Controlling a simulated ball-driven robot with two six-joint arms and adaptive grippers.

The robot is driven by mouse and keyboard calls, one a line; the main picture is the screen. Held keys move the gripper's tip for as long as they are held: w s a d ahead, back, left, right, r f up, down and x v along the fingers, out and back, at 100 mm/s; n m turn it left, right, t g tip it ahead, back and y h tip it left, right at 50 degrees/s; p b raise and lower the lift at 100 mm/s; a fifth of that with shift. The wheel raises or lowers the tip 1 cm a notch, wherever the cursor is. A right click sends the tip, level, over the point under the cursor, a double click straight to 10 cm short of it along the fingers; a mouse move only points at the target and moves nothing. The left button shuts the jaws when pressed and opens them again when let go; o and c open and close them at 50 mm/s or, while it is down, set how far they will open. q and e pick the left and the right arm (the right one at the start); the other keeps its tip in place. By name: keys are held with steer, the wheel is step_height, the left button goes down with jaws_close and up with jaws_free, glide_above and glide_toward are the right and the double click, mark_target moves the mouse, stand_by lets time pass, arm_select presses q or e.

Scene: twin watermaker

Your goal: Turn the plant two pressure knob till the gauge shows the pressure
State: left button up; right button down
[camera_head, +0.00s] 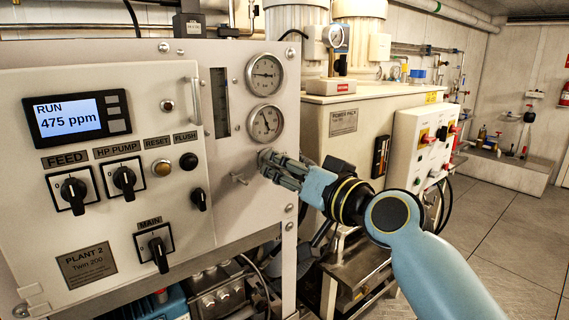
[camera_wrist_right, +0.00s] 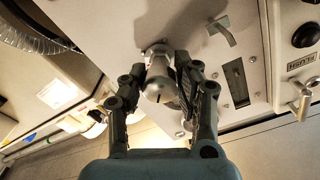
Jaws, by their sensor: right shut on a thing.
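The plant two panel (camera_head: 235,190) carries a "PLANT 2" plate (camera_head: 88,265) at its lower left. Two round gauges sit one above the other at its right side. The upper gauge (camera_head: 265,74) has its needle pointing about left; the lower gauge (camera_head: 265,122) has a dark needle on a slant, its numbers too small to read. My right gripper (camera_head: 270,163) is at the panel just below the lower gauge. In the right wrist view its fingers are closed around the sides of a silver pressure knob (camera_wrist_right: 160,88). In the head view the fingers mostly hide this knob. My left gripper is out of view.
A display (camera_head: 76,116) reads "RUN 475 ppm". Black rotary switches, including the MAIN switch (camera_head: 155,248), fill the panel's left. A small T-shaped handle (camera_head: 239,178) sticks out left of my gripper. A white control box (camera_head: 420,145) stands to the right, beside open floor.

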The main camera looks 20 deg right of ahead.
steer(key=shift+m+p, duration=0.5)
steer(key=shift+m, duration=1.1)
steer(key=c, duration=0.9)
jaws_free()
steer(key=shift+s, duration=0.1)
steer(key=v, duration=1.1)
steer(key=shift+s+d+r, duration=0.1)
steer(key=shift+s+d, duration=0.05)
steer(key=shift+s, duration=0.25)
